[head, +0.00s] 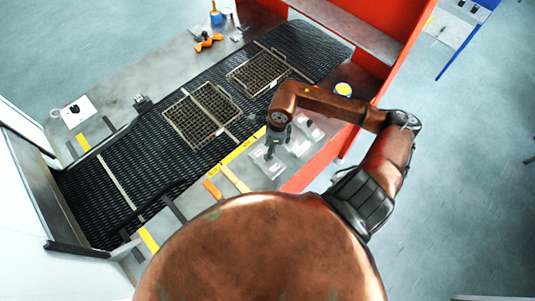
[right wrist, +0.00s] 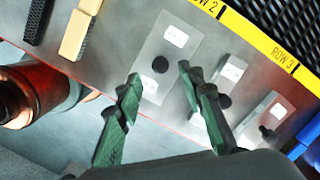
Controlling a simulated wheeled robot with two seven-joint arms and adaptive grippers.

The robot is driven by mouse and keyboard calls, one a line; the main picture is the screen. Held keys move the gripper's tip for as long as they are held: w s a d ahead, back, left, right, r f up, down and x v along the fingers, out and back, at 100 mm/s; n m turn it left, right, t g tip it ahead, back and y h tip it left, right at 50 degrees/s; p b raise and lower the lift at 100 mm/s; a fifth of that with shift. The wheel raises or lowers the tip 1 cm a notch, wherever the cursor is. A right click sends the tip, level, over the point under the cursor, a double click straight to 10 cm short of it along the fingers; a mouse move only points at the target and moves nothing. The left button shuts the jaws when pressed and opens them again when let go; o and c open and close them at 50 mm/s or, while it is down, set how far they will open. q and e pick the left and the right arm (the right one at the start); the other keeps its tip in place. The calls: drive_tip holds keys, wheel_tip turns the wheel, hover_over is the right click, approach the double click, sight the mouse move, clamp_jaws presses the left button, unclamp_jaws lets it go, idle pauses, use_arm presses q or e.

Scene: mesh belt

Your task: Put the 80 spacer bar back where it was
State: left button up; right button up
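My right gripper (head: 272,150) is above the front ledge beside the belt. In the right wrist view its green fingers (right wrist: 160,78) are spread open with nothing between them. Beneath them lies a flat grey plate (right wrist: 166,52) with a white label and a black round knob. Two similar plates lie to its right, a middle one (right wrist: 226,84) and a far one (right wrist: 265,118). A tan bar (right wrist: 80,28) and a dark bar (right wrist: 36,18) lie to the left. I cannot read any 80 marking, so which piece is the spacer bar is unclear. My left gripper is not in view.
Wire trays, one at the left (head: 203,118) and one at the right (head: 259,73), sit on the black mesh belt (head: 125,165). A yellow row strip (head: 240,150) runs along its near edge. An orange bar (head: 212,189) lies on the ledge. A red frame (head: 375,60) stands at right.

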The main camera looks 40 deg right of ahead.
wheel_tip(320, 180, up, 7)
drive_tip(key=b, duration=0.1)
drive_tip(key=shift+s+d, duration=0.35)
drive_tip(key=shift+d, duration=0.05)
drive_tip(key=shift+s, duration=0.1)
